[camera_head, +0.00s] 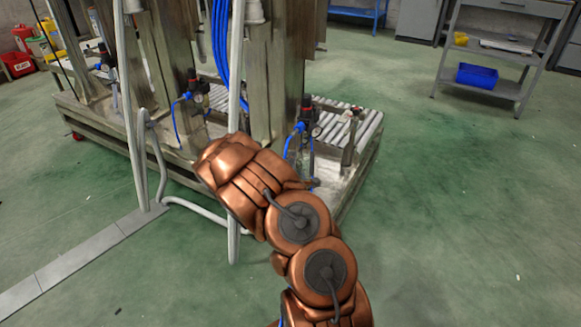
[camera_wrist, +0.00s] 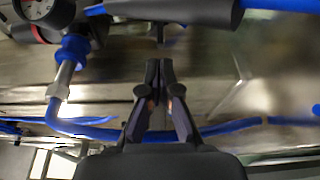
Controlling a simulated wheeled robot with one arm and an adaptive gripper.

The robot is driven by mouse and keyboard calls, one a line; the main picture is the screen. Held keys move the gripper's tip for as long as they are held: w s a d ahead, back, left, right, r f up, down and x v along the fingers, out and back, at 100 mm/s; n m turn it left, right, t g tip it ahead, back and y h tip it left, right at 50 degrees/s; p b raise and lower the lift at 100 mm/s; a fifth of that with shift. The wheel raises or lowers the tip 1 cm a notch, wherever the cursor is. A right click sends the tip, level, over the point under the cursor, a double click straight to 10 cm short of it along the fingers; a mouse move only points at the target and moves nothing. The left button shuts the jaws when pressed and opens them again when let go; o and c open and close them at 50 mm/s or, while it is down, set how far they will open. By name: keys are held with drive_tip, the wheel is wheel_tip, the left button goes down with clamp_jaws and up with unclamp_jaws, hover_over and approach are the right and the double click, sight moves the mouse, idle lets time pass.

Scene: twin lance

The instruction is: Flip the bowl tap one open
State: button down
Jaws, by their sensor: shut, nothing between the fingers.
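My gripper (camera_wrist: 159,66) shows in the wrist view with its two dark fingers drawn together and nothing between them. Just beyond the fingertips is a dark, rounded bowl-like body (camera_wrist: 180,10), cut off by the top edge. A small thin stem (camera_wrist: 160,33) shows between this body and the fingertips; I cannot tell if it is the bowl tap or if the fingers touch it. In the head view two air units with gauges, a left one (camera_head: 198,86) and a right one (camera_head: 313,114), stand on the machine. My copper arm hides the gripper there.
In the wrist view a gauge (camera_wrist: 38,8) and a blue hose fitting (camera_wrist: 72,48) lie at upper left, and a blue hose (camera_wrist: 85,131) crosses behind the fingers. In the head view blue hoses (camera_head: 221,50) hang by the steel posts. Open green floor (camera_head: 450,200) lies right.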

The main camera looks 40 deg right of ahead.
sight(303, 148)
drive_tip(key=shift+b+x, duration=0.35)
drive_tip(key=shift+x, duration=0.95)
